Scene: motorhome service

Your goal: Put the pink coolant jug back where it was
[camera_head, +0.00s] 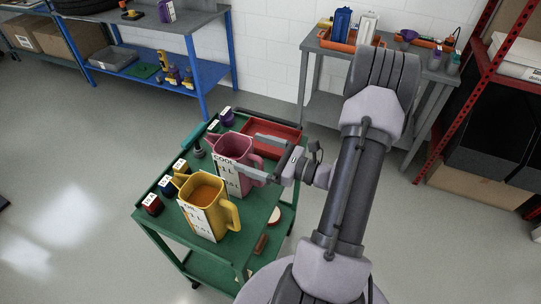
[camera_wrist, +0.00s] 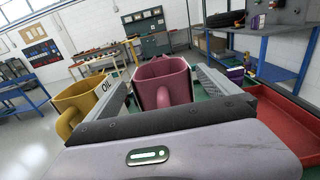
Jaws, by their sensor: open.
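The pink coolant jug (camera_head: 232,147) stands upright on the green cart's top, its handle toward my gripper. My gripper (camera_head: 248,156) is open at the jug's right side, with one finger on each side of the handle. In the wrist view the jug (camera_wrist: 165,72) stands between the two spread fingers, and its handle points at the camera. I cannot tell whether either finger touches it. The jug's lower part is partly hidden by the near finger.
A yellow oil jug (camera_head: 207,205) stands just in front of the pink one. A red tray (camera_head: 272,139) lies behind. Small labelled bottles and caps line the cart's left edge. A grey bench (camera_head: 316,46), a blue shelf (camera_head: 205,73) and a red rack (camera_head: 463,95) stand around.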

